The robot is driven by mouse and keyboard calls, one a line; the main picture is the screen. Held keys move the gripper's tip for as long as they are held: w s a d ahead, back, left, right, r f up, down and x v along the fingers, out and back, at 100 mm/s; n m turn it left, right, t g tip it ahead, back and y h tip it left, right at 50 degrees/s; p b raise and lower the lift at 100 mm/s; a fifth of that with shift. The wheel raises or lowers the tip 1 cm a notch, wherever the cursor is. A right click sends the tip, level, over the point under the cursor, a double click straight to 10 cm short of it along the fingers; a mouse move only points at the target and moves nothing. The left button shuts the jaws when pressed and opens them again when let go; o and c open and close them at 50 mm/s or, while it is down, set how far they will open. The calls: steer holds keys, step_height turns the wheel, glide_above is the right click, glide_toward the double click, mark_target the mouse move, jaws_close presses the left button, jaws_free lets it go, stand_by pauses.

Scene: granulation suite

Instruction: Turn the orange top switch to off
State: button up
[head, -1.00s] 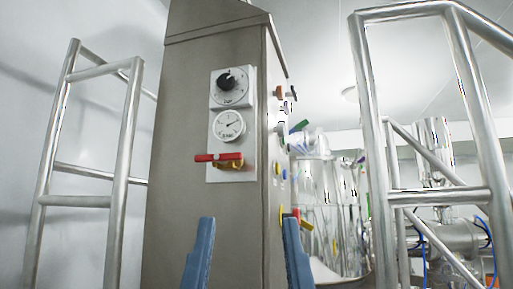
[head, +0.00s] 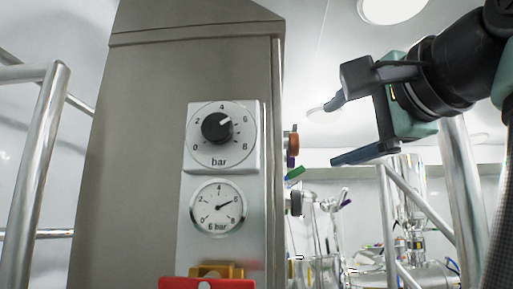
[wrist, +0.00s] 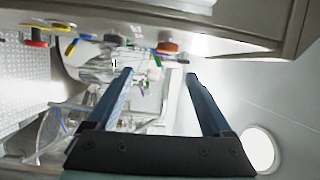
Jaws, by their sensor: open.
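The orange switch (head: 291,142) sticks out from the right side face of the steel cabinet, seen edge-on in the head view. In the wrist view an orange-topped knob (wrist: 167,47) shows under the cabinet edge, just beyond the fingertips. Which way the switch is turned cannot be made out. My gripper (head: 338,131) is open and empty, to the right of the switch, its fingers pointing at the cabinet side with a gap between. In the wrist view my gripper (wrist: 158,74) has two blue fingers spread apart.
The cabinet (head: 130,150) carries a pressure knob (head: 217,127), a gauge (head: 218,207) and a red valve handle (head: 207,284) on its front. A dark knob (head: 296,203) sits below the switch. Steel railings (head: 36,180) stand at the left, others at right. Glossy vessels stand behind.

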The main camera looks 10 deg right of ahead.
mark_target(298, 151)
steer(key=shift+w+a+r+p, duration=0.3)
steer(key=shift+w+p, duration=1.05)
steer(key=shift+w, duration=0.65)
steer(key=shift+w+a+r+p, duration=0.25)
steer(key=shift+w+p, duration=1.1)
steer(key=shift+w, duration=0.65)
steer(key=shift+w+a+r+p, duration=0.3)
steer(key=shift+w+p, duration=1.05)
steer(key=shift+w, duration=0.65)
jaws_close()
